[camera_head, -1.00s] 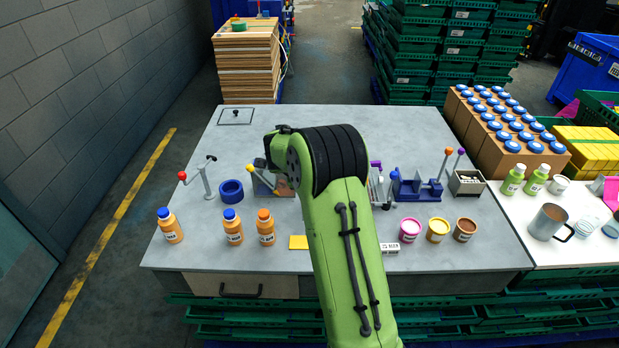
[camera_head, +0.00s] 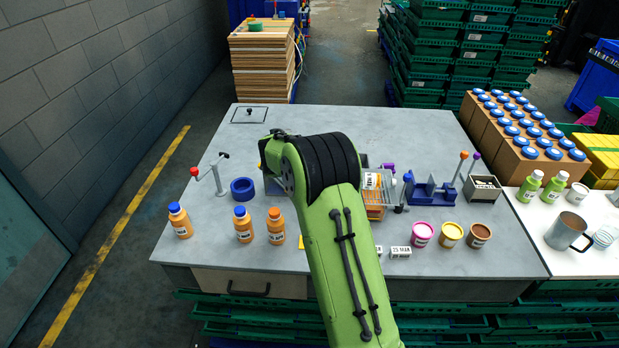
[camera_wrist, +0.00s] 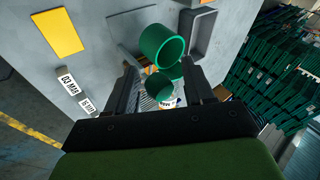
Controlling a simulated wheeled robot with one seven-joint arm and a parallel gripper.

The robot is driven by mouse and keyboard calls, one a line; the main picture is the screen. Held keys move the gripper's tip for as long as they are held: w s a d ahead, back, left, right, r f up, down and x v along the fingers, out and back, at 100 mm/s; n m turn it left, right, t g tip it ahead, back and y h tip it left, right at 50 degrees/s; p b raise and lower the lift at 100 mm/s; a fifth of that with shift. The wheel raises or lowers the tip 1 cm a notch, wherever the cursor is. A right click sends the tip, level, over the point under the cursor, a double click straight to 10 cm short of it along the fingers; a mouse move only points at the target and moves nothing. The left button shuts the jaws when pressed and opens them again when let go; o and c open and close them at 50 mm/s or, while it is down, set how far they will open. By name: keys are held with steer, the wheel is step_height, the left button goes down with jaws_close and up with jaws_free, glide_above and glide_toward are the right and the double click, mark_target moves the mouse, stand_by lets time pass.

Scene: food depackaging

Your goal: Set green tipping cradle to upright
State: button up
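In the wrist view a green round hollow piece (camera_wrist: 163,46), which looks like the green tipping cradle, lies just beyond my fingertips, its open mouth facing the camera. A smaller green round piece (camera_wrist: 160,86) shows below it, between my fingers. I cannot tell whether the two are joined or how far the cradle is tilted. My gripper (camera_wrist: 160,70) is open, its two dark fingers apart on either side. No grip on the green pieces shows. In the head view my green arm covers the middle of the table, and the cradle and gripper are hidden behind it.
On the grey table (camera_head: 330,118), a blue ring (camera_head: 242,189) and a red-knobbed stand (camera_head: 215,176) lie left of my arm. A blue fixture (camera_head: 432,192) stands right. Bottles (camera_head: 244,226) and tubs (camera_head: 451,235) line the front. A yellow card (camera_wrist: 60,32) lies flat.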

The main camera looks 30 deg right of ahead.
steer(key=b+v, duration=0.1)
steer(key=v, duration=1.4)
steer(key=shift+a+r, duration=0.2)
steer(key=shift+r, duration=0.05)
steer(key=shift+s, duration=0.1)
steer(key=s+a+r+n+t+y, duration=0.1)
steer(key=s+a+r+n+y, duration=0.1)
steer(key=s+a+n, duration=0.35)
steer(key=s+a+r+n+y, duration=0.1)
steer(key=s+a+r+n, duration=0.15)
steer(key=s+n, duration=0.6)
steer(key=s+a+f+n+y, duration=0.1)
steer(key=s+a+f+n, duration=0.1)
steer(key=s+n, duration=0.2)
steer(key=s+a+f+n+y, duration=0.2)
steer(key=s+n, duration=0.3)
steer(key=s, duration=0.6)
steer(key=shift+s+a+n, duration=0.3)
steer(key=shift+a, duration=0.4)
